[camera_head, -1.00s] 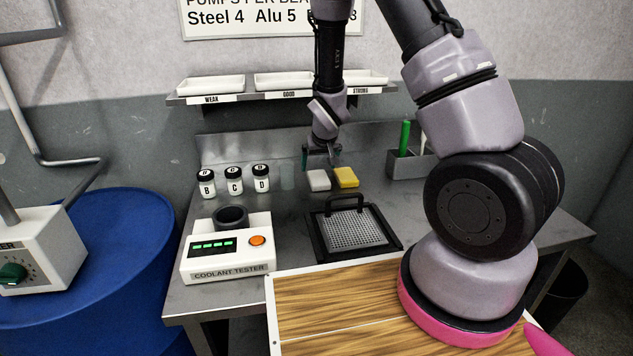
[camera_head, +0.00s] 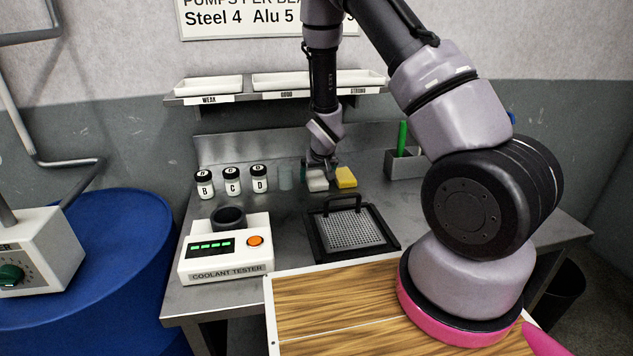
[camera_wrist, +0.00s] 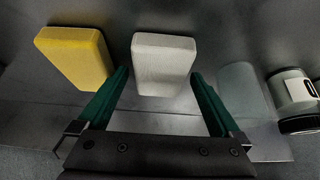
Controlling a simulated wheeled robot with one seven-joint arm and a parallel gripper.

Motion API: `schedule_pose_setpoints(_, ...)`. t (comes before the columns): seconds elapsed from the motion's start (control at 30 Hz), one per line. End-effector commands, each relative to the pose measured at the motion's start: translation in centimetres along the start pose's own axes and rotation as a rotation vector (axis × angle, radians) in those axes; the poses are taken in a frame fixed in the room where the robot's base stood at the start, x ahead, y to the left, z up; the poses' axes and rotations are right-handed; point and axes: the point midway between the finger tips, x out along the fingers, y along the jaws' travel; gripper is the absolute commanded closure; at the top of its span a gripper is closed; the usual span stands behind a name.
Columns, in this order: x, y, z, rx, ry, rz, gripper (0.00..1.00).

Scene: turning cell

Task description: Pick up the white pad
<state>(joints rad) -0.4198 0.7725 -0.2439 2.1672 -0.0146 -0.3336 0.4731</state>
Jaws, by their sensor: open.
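The white pad (camera_head: 317,184) lies on the steel bench, left of the yellow pad (camera_head: 346,177). In the wrist view the white pad (camera_wrist: 163,62) is upper centre, with the yellow pad (camera_wrist: 76,55) to its left. My gripper (camera_head: 318,170) is low over the white pad and hides part of it in the head view. In the wrist view my gripper (camera_wrist: 160,88) is open, its green fingers on either side of the white pad's near end. I cannot tell whether a finger touches the pad.
A clear cup (camera_head: 285,177) and several lidded jars (camera_head: 232,180) stand left of the pad. A black-framed mesh tray (camera_head: 352,229) with a handle lies in front. A grey holder (camera_head: 403,165) stands to the right, and a shelf (camera_head: 275,95) hangs behind.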

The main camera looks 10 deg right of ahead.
Motion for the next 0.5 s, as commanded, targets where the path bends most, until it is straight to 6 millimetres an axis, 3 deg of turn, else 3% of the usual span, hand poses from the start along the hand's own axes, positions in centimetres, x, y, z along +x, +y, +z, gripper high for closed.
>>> schedule_pose_setpoints(0.5,0.37,0.0,0.22,-0.001,0.0,0.0,0.0)
